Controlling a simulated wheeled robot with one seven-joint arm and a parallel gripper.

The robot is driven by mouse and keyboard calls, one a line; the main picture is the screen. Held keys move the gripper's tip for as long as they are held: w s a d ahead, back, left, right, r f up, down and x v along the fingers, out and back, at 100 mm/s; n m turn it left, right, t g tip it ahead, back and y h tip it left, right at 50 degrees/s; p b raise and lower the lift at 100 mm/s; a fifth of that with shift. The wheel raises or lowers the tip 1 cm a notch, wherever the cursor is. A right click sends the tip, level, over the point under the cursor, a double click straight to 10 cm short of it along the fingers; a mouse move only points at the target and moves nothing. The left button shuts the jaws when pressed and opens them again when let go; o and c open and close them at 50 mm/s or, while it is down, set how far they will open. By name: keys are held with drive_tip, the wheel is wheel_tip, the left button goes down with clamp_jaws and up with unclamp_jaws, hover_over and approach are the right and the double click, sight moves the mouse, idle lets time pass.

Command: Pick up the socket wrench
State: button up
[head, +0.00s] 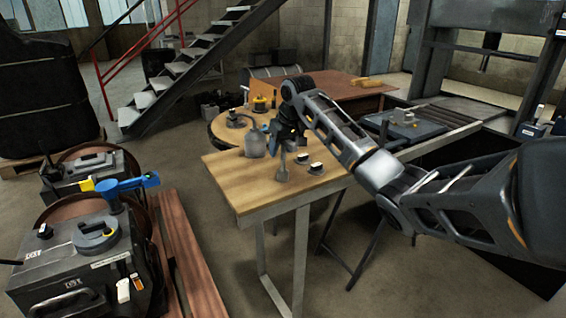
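My arm comes in from the right, and my gripper (287,138) points down over the wooden table (252,194). It is dark and small here, so I cannot tell whether its fingers are open or shut. The arm hides part of the table behind the gripper.
A grey jar-like container (255,144) stands left of the gripper. Two small dark parts with light tops (316,167) sit to its right. A round wooden table (222,128) and a brown table (335,84) stand behind. A machine with a blue-handled tool (118,187) is at left.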

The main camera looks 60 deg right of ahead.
clamp_jaws()
drive_tip(key=shift+r, duration=0.1)
idle(0.6)
drive_tip(key=shift+r, duration=0.55)
wheel_tip(320, 180, up, 3)
drive_tip(key=shift+f+b, duration=0.2)
drive_tip(key=shift+b, duration=0.15)
drive_tip(key=s+d+r+b, duration=0.1)
drive_tip(key=s+d+r, duration=0.2)
drive_tip(key=s+r, duration=0.4)
drive_tip(key=s, duration=0.4)
drive_tip(key=shift+s, duration=0.15)
drive_tip(key=shift+r, duration=0.1)
drive_tip(key=shift+c, duration=2.4)
unclamp_jaws()
clamp_jaws()
